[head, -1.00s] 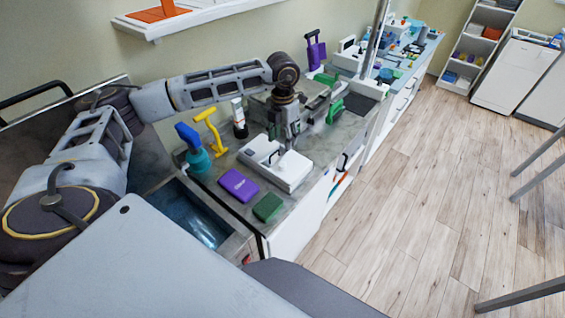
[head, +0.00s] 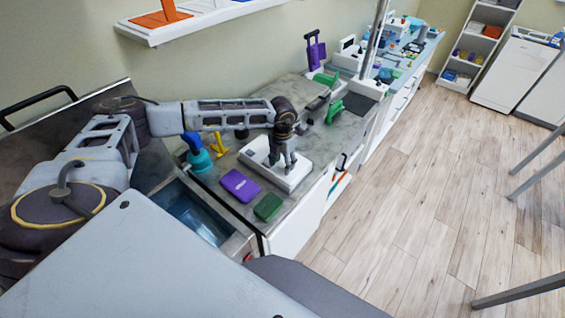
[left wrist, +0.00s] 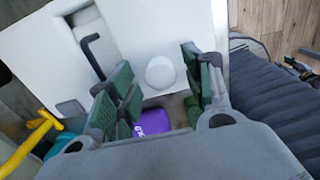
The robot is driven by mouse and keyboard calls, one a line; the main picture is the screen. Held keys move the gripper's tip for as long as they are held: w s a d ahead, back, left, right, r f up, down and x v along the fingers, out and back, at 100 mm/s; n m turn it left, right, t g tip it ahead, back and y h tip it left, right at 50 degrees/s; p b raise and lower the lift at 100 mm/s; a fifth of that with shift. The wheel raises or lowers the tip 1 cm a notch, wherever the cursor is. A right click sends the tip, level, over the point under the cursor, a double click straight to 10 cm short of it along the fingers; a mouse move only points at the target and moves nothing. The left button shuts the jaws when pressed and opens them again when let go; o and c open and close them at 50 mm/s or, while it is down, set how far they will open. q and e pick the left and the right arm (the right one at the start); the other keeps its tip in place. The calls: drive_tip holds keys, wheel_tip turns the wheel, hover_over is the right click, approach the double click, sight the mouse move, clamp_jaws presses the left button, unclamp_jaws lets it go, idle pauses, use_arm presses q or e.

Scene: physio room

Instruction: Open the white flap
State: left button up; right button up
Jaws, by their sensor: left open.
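A flat white box-like unit (head: 295,180) sits on the grey counter; its top is the white surface I can link to the flap, though the hinge line is unclear. In the left wrist view its white top (left wrist: 165,28) carries a dark bent handle (left wrist: 92,52) and a round white bump (left wrist: 160,72). My left gripper (head: 282,166) is directly above the unit, pointing down. In the left wrist view the left gripper (left wrist: 158,95) is open, its green-padded fingers on either side of the bump, nothing between them gripped. Contact cannot be told. My right gripper is not in view.
A purple box (head: 240,185) and a green block (head: 267,207) lie in front of the unit. A teal bottle with a blue top (head: 198,155) and a yellow tool (head: 219,146) stand to the left. A sink (head: 192,213) is nearer me.

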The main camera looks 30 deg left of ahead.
use_arm(q)
drive_tip(key=shift+f, duration=0.3)
clamp_jaws()
idle(0.3)
